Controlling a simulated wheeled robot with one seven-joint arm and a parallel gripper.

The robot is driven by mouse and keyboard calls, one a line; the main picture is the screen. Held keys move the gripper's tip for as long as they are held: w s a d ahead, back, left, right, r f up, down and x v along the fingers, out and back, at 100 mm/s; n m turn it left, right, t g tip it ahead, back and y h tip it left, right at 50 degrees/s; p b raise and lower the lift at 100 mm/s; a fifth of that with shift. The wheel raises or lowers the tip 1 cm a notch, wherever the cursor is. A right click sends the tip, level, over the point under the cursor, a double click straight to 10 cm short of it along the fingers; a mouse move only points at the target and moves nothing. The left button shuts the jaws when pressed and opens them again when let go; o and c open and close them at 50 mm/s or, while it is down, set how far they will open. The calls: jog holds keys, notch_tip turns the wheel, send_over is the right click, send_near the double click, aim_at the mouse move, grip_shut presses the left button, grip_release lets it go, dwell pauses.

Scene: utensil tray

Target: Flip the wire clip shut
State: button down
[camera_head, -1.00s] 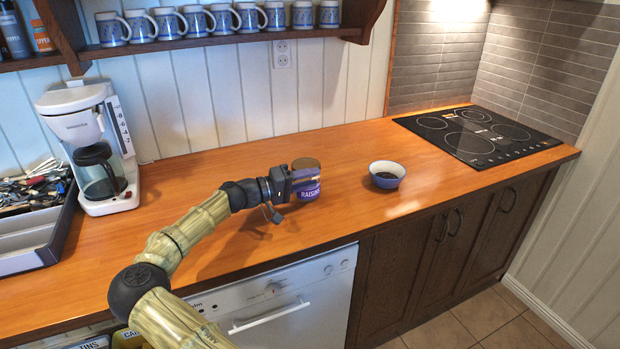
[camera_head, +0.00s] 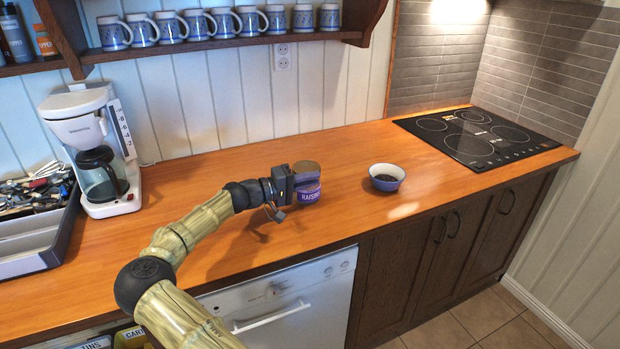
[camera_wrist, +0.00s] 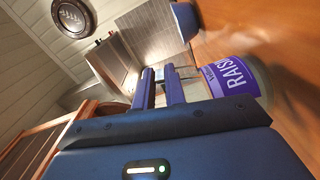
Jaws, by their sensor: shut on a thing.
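The raisin jar (camera_head: 309,195) stands on the wooden counter, with a purple label and a brownish lid. In the wrist view the jar (camera_wrist: 233,77) is at the right, beside my fingers. My gripper (camera_head: 309,179) reaches in from the left across the upper part of the jar. In the wrist view the two dark fingers of my gripper (camera_wrist: 160,78) are close together, with a narrow gap. They are shut on the wire clip at the jar's side, which is thin and mostly hidden. I cannot make out its exact angle.
A blue bowl (camera_head: 387,186) with dark contents stands right of the jar. A white coffee maker (camera_head: 85,132) and a utensil tray (camera_head: 62,243) are at the left. The black hob (camera_head: 478,137) is at the far right. The counter (camera_head: 215,168) around the jar is mostly clear.

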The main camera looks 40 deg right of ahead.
jog(key=c, duration=1.4)
grip_release()
jog(key=shift+c, duration=0.2)
jog(key=b+v, duration=0.1)
jog(key=v, duration=1.6)
jog(key=shift+a, duration=0.25)
jog(key=shift+w+f, duration=0.1)
jog(key=shift+f, duration=0.05)
